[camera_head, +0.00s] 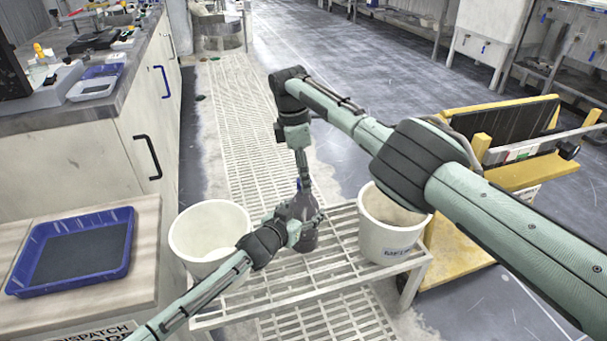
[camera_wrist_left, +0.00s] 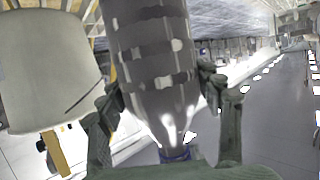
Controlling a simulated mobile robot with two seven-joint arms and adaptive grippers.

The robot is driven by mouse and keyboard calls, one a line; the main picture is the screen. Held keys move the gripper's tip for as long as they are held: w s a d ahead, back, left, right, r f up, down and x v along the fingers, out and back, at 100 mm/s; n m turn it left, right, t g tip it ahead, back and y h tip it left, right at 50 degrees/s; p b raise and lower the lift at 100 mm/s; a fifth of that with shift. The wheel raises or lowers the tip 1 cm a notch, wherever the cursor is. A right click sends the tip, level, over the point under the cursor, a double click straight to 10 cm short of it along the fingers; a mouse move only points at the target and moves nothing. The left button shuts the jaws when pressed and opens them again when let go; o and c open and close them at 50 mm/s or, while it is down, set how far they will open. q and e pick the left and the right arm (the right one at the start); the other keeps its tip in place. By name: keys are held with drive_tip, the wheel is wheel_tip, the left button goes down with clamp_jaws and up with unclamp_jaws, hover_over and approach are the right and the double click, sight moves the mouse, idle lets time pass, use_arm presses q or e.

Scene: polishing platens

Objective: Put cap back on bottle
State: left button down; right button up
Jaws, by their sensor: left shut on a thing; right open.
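The dark grey bottle (camera_head: 308,232) stands roughly upright at the slatted white bench, between two buckets. My left gripper (camera_head: 292,228) is shut on its body from the left. In the left wrist view the bottle (camera_wrist_left: 155,65) fills the middle between the fingers of my left gripper (camera_wrist_left: 160,115), with its neck toward the bottom of the picture. A small blue cap (camera_wrist_left: 175,153) shows at the neck; I cannot tell whether it is fully seated. My right gripper (camera_head: 302,172) is open, pointing down directly above the bottle's top. Its fingertips are too small to make out clearly.
A blue tray (camera_head: 125,245) lies on the left counter. A yellow-framed stand (camera_head: 450,255) is at right, partly behind my right arm.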

wheel_tip(320, 180, up, 4)
drive_tip(key=shift+r, duration=0.1)
drive_tip(key=o, duration=0.6)
drive_tip(key=shift+c, duration=0.2)
wheel_tip(320, 180, up, 12)
drive_tip(key=a, duration=0.1)
drive_tip(key=shift+a, duration=0.25)
drive_tip(key=shift+s, duration=0.1)
